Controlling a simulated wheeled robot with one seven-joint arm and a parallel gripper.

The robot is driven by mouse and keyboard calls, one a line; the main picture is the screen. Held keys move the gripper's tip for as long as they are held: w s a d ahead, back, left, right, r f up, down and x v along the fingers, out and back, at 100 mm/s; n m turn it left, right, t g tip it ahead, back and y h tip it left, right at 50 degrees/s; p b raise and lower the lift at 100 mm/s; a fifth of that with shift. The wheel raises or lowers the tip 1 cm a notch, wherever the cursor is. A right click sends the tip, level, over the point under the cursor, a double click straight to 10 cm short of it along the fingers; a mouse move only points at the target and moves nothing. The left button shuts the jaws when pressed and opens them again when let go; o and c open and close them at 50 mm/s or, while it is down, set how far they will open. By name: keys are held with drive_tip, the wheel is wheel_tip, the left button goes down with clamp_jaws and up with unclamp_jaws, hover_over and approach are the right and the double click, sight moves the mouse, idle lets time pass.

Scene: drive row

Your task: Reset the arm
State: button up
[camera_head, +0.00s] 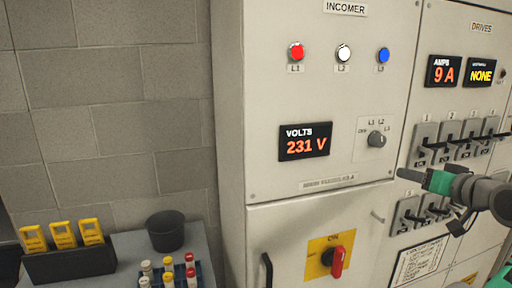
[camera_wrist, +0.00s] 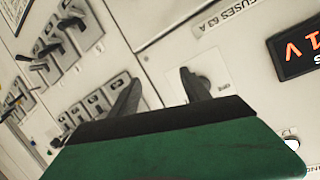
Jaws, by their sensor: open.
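My gripper (camera_head: 408,174) is at the right of the head view, in front of the switch panel, and points left. Its green body and dark fingers show there. In the wrist view my gripper (camera_wrist: 160,88) has its two dark fingers apart, with only the pale panel seen between them and nothing held. The rest of my arm runs off the right edge of the head view. I cannot tell whether the fingers touch the panel.
The grey cabinet (camera_head: 230,120) carries lever switches (camera_head: 425,145), a selector knob (camera_head: 376,139), a volts display (camera_head: 305,141) reading 231 V and a red rotary handle (camera_head: 338,262). At lower left, a bench (camera_head: 128,243) holds yellow tags (camera_head: 63,235), a black cup (camera_head: 166,231) and racked fuses (camera_head: 168,264).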

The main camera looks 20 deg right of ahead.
drive_tip(key=s+d+f+m+g+h, duration=0.1)
drive_tip(key=s+d+f+m+g, duration=0.15)
drive_tip(key=f, duration=0.45)
drive_tip(key=s+d+f+m+g, duration=0.1)
drive_tip(key=s+d+f+g, duration=0.15)
drive_tip(key=f, duration=0.45)
drive_tip(key=s+a+f+m+g, duration=0.2)
drive_tip(key=s+a+f+g, duration=0.15)
drive_tip(key=s+f, duration=0.55)
drive_tip(key=s+a+f+n+g+y, duration=0.15)
drive_tip(key=a+f, duration=0.35)
drive_tip(key=a, duration=0.5)
drive_tip(key=a+f+n+g+y, duration=0.1)
drive_tip(key=a+f+g, duration=0.3)
drive_tip(key=a, duration=0.7)
drive_tip(key=w+a+r+n+t, duration=0.1)
drive_tip(key=w+a+n, duration=0.2)
drive_tip(key=a, duration=0.7)
drive_tip(key=w+a+r+n+t, duration=0.1)
drive_tip(key=w+a+n, duration=0.3)
drive_tip(key=a, duration=0.6)
drive_tip(key=shift+w+r+n+t+y, duration=0.2)
drive_tip(key=shift+r+n+t+y, duration=0.25)
drive_tip(key=shift+r+n, duration=0.25)
drive_tip(key=shift+a, duration=0.1)
